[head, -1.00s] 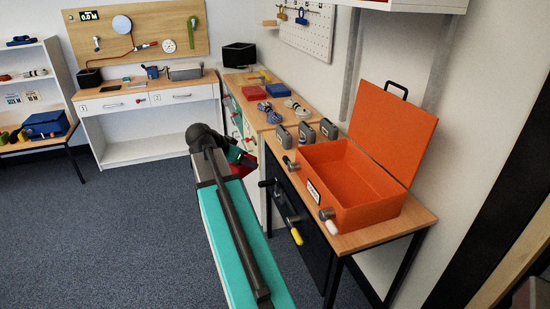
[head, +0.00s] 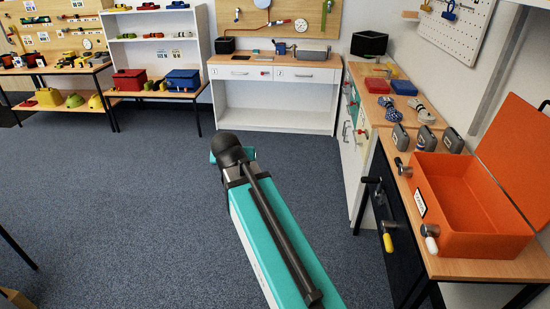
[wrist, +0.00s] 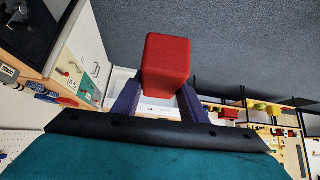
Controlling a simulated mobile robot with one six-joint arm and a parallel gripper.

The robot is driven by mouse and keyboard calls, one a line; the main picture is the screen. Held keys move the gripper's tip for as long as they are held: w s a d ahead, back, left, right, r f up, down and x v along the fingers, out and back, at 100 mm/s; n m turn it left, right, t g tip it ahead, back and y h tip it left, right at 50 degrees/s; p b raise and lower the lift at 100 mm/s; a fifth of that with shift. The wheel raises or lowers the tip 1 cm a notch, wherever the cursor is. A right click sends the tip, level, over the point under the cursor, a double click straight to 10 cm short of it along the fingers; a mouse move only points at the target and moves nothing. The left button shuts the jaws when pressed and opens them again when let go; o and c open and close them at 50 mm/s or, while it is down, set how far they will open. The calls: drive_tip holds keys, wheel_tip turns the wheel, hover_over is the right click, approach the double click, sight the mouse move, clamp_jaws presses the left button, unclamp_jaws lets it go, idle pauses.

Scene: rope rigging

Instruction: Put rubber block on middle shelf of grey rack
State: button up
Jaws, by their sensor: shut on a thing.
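A red block (wrist: 166,66) is held between the purple fingers of my gripper (wrist: 160,97) in the wrist view. The jaws are shut on it, and it stands out beyond the fingertips. In the head view my arm points into the room and hides the gripper and block. A pale grey-white shelf rack (head: 204,38) stands at the back left in the head view. My gripper is well short of the rack, over open floor.
A low bench with a red box (head: 130,81) and a blue box (head: 182,79) stands at the rack's foot. A white workbench (head: 270,72) is right of it. An open orange case (head: 470,205) lies on the right-hand bench. Blue carpet (head: 120,200) is clear ahead and left.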

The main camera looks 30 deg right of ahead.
drive_tip(key=w+a+r+n+t+y, duration=0.1)
drive_tip(key=a+n+y, duration=0.3)
drive_tip(key=a, duration=0.4)
drive_tip(key=shift+w+a+r+n, duration=0.15)
drive_tip(key=shift+w+r+n, duration=0.3)
drive_tip(key=shift+n, duration=0.25)
